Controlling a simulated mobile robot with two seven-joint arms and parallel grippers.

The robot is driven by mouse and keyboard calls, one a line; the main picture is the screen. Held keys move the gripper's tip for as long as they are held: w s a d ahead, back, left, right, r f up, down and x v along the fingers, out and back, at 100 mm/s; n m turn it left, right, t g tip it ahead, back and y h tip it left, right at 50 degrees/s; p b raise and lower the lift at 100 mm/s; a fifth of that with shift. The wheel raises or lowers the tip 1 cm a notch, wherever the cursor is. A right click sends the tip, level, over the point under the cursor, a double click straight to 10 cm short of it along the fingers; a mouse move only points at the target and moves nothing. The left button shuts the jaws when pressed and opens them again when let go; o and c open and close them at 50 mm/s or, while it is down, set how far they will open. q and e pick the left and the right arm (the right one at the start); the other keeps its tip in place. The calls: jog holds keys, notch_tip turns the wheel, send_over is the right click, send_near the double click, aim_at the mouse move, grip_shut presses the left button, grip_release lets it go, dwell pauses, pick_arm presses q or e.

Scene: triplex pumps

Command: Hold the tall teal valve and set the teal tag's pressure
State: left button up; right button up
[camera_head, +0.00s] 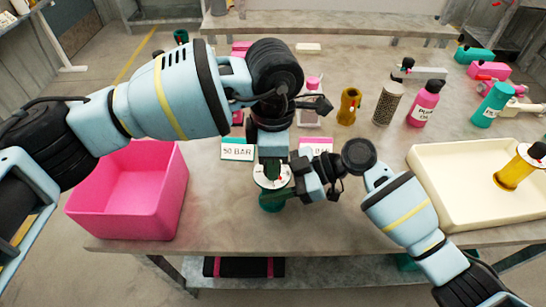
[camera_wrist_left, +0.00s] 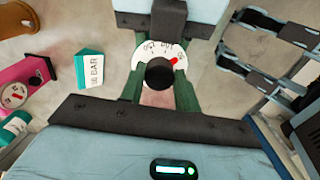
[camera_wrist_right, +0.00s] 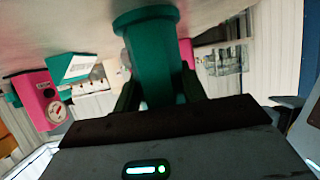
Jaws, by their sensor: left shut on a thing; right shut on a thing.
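The tall teal valve (camera_head: 271,203) stands upright near the table's front, with a white dial (camera_head: 262,182) on top. In the left wrist view the dial's black knob (camera_wrist_left: 159,74) sits between the fingers of my left gripper (camera_wrist_left: 158,82), which is shut on it from above. A red mark shows at the dial's upper right; some numbers are hidden. My right gripper (camera_head: 290,180) comes from the right. In the right wrist view its fingers (camera_wrist_right: 158,95) are shut on the teal valve body (camera_wrist_right: 150,60). The teal tag (camera_head: 237,149) behind the valve reads 50 BAR.
A pink tag (camera_head: 318,146) stands right of the teal tag, partly hidden by my arm. A pink bin (camera_head: 130,195) is at the left. Bottles and a pink bottle (camera_head: 424,103) stand behind.

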pick_arm(q)
jog(key=shift+r, duration=0.1)
dwell(0.3)
jog(key=o, duration=1)
notch_tip(320, 180, up, 12)
pick_arm(e)
jog(key=o, duration=1.3)
